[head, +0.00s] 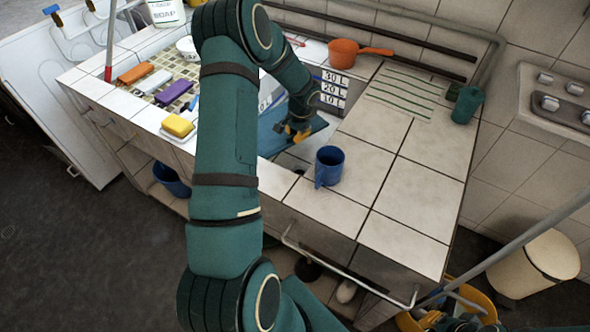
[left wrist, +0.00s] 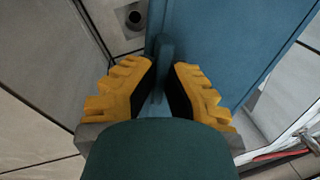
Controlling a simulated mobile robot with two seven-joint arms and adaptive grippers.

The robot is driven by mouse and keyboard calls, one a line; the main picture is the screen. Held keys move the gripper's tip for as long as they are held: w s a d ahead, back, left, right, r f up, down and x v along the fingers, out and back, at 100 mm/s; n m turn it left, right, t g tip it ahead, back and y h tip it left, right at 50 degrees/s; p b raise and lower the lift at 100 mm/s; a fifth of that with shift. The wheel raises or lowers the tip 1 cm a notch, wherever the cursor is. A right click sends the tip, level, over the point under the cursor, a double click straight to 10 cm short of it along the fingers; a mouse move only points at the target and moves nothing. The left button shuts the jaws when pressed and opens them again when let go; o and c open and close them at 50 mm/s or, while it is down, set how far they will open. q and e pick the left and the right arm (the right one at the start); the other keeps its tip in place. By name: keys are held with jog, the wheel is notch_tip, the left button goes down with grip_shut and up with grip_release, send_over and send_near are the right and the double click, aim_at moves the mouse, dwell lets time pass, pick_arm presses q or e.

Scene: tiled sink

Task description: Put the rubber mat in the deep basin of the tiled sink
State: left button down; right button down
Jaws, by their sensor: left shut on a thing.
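The blue rubber mat (head: 272,138) is in the opening of the deep basin (head: 331,92), whose wall carries litre marks. My left gripper (head: 297,133) is over the basin and shut on a raised blue tab of the mat. The left wrist view shows the tab between the yellow fingers (left wrist: 163,95) and the broad mat (left wrist: 215,45) beyond and to the right. A drain hole (left wrist: 134,17) shows beside the mat. I cannot tell whether the mat touches the basin floor. My right gripper (head: 440,319) is at the bottom right edge, partly cut off; its fingers are unclear.
A blue mug (head: 329,166) stands on the tiles at the basin's near right. An orange pan (head: 345,54) is at the back. Colored blocks, including a yellow sponge (head: 178,125), lie on the left. The right tiled counter (head: 415,190) is mostly clear.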

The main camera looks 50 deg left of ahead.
pick_arm(q)
notch_tip(320, 180, down, 17)
jog(key=b, duration=0.3)
jog(key=shift+f+b, duration=0.15)
jog(key=shift+b, duration=0.2)
jog(key=c, duration=1.1)
grip_release()
jog(key=shift+c, duration=0.2)
notch_tip(320, 180, up, 12)
jog(key=d+p, duration=0.2)
jog(key=shift+s+d+p, duration=0.15)
jog(key=shift+p, duration=0.25)
